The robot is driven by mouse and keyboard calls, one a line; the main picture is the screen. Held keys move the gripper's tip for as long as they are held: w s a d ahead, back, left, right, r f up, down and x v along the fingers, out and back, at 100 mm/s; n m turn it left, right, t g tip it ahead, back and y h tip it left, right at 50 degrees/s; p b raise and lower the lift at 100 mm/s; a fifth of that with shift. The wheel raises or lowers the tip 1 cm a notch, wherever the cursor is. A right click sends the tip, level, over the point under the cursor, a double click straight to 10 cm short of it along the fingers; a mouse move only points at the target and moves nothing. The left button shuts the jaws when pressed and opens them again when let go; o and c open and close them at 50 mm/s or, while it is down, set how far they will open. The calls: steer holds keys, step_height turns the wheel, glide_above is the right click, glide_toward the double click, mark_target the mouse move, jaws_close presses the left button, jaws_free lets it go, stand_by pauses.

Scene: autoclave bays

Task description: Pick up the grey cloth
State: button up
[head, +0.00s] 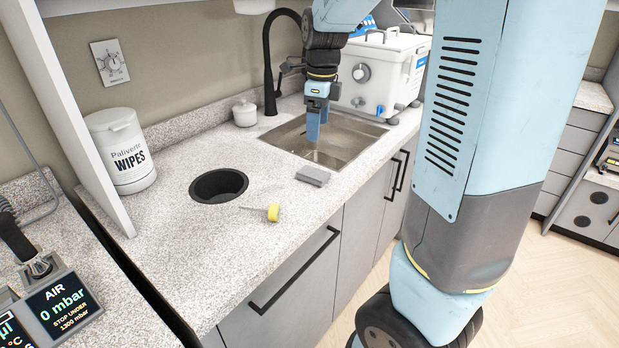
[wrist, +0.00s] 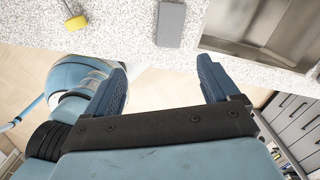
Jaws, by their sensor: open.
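The grey cloth (head: 313,175) lies folded on the speckled counter, close to the front left corner of the sink. In the wrist view the cloth (wrist: 170,24) is a grey rectangle near the top, beyond my fingertips. My gripper (head: 316,128) hangs above the sink in the head view, with its blue fingers pointing down. In the wrist view my gripper (wrist: 163,82) has its two fingers wide apart with nothing between them. The gripper does not touch the cloth.
The sink (head: 345,150) with a black tap (head: 268,60) is beside the cloth. A yellow-headed tool (head: 273,212) and a round black opening (head: 218,186) are to the left. A wipes tub (head: 122,150), a small white pot (head: 244,112) and a white box (head: 385,70) stand farther back.

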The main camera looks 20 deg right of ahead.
steer(key=w+f+m, duration=0.2)
steer(key=m, duration=0.1)
glide_above(314, 173)
steer(key=f, duration=0.8)
steer(key=shift+a+f, duration=0.2)
steer(key=shift+w+d+f, duration=0.1)
steer(key=shift+f, duration=1.3)
steer(key=shift+d+f, duration=0.1)
steer(key=shift+f, duration=1.25)
steer(key=c, duration=1.1)
